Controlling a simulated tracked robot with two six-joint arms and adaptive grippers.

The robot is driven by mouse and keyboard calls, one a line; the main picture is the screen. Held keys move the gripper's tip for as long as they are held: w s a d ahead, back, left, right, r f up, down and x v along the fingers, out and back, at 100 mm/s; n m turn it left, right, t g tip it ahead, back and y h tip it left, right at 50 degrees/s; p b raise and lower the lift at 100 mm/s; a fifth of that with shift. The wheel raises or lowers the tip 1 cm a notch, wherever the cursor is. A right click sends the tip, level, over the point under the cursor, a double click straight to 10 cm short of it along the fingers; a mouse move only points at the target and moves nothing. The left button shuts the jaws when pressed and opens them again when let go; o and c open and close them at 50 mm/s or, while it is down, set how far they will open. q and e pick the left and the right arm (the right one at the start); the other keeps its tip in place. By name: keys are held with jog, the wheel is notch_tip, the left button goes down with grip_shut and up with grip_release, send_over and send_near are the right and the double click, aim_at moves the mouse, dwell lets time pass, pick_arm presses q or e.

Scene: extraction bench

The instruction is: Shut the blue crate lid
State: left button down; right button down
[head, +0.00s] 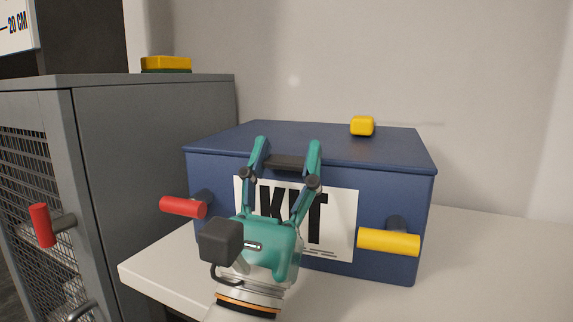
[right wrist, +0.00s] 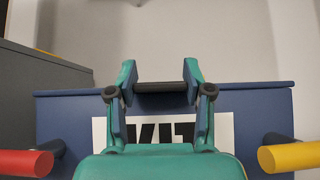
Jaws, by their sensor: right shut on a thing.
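The blue crate (head: 395,190) stands on the white bench with a white label on its front. Its blue lid (head: 315,142) looks level on top, and I see no clear gap at the front edge. A dark grip piece (head: 287,164) sticks out at the middle of the lid's front edge. My right gripper (head: 287,144), teal, is shut on this grip piece, one finger on each side. The right wrist view shows the grip piece (right wrist: 160,87) between the fingers. The gripper covers part of the label. My left gripper is not in view.
A red handle (head: 183,207) and a yellow handle (head: 388,241) stick out from the crate front. A yellow block (head: 362,126) shows at the lid's rear. A grey cabinet (head: 150,160) stands left. The bench (head: 490,260) is clear at right.

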jog(key=shift+w+f+n+y, duration=0.3)
jog(key=shift+w+f, duration=0.05)
jog(key=shift+f, duration=0.35)
jog(key=shift+c, duration=2.2)
grip_release()
jog(key=shift+r, duration=0.2)
jog(key=shift+r, duration=0.15)
notch_tip(320, 180, up, 9)
jog(key=shift+w+r, duration=0.1)
jog(key=shift+r, duration=0.1)
